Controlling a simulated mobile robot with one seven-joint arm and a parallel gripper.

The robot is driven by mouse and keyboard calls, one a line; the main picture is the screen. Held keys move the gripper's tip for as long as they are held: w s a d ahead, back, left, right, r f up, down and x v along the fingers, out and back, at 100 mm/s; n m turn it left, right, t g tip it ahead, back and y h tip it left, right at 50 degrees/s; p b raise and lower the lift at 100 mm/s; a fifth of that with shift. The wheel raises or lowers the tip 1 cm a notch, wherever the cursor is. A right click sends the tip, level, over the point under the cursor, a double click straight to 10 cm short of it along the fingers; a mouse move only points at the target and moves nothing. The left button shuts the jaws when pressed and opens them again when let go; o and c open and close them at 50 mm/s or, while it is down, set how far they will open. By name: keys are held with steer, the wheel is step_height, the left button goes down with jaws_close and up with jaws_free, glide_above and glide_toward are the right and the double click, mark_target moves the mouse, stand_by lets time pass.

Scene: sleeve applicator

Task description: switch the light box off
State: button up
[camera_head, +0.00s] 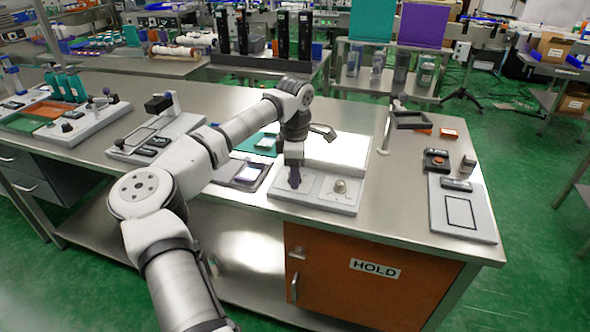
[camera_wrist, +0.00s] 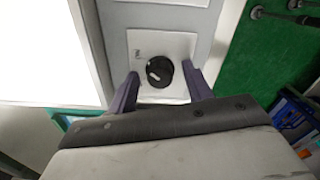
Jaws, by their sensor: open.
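The light box panel (camera_head: 338,152) lies flat on the steel bench and looks bright white. It also fills the left of the wrist view (camera_wrist: 45,50), glowing evenly. A grey base in front of it carries two square plates. A black round knob (camera_wrist: 158,72) with a pale mark sits on a white plate (camera_wrist: 181,45) in the wrist view. My gripper (camera_head: 295,180) points down over the left plate and hides the knob in the head view. Its two purple fingers (camera_wrist: 159,90) are open, one on each side of the knob. Contact with the knob cannot be told.
The right plate holds a small metallic dome (camera_head: 340,187). A tray with a white square (camera_head: 248,174) lies left of the base. A stand with a dark frame (camera_head: 410,119) and a grey panel device (camera_head: 461,211) are to the right. The bench's front edge is close.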

steer(key=shift+c, duration=0.4)
steer(key=c, duration=0.9)
steer(key=shift+n, duration=0.4)
steer(key=n, duration=0.2)
steer(key=shift+n+b, duration=0.3)
steer(key=shift+b, duration=0.1)
steer(key=n, duration=0.3)
steer(key=shift+n+b, duration=0.35)
steer(key=shift+n, duration=0.05)
steer(key=n+b, duration=0.1)
steer(key=n, duration=0.5)
steer(key=shift+w+n, duration=0.1)
steer(key=shift+n, duration=0.3)
